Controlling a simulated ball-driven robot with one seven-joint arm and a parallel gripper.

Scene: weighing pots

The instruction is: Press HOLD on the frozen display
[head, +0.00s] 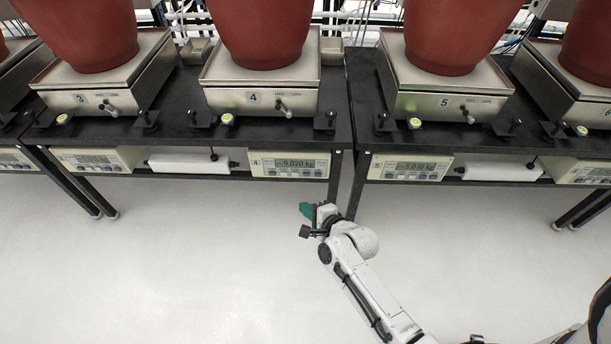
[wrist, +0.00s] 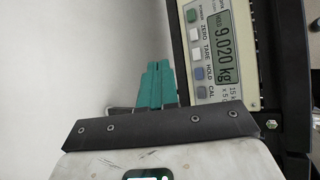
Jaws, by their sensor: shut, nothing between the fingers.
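The display unit of station 4 (head: 290,165) is mounted under the front edge of the table and reads 9.020 kg. In the wrist view the same unit (wrist: 227,50) appears turned on its side, with a column of buttons beside the screen. The blue button labelled HOLD (wrist: 198,73) is fourth from the top, between TARE and CAL. My gripper has teal fingers (wrist: 159,85), closed together and empty. They are to the left of the HOLD button in the wrist view and apart from the panel. In the head view my gripper (head: 307,210) is below and in front of the display.
Other displays sit at station 5 (head: 409,167) and station 3 (head: 97,160). Red pots (head: 262,30) stand on scales above the black tables (head: 190,120). A white box (head: 188,164) hangs left of display 4. Table legs (head: 335,178) stand close by. The pale floor in front is clear.

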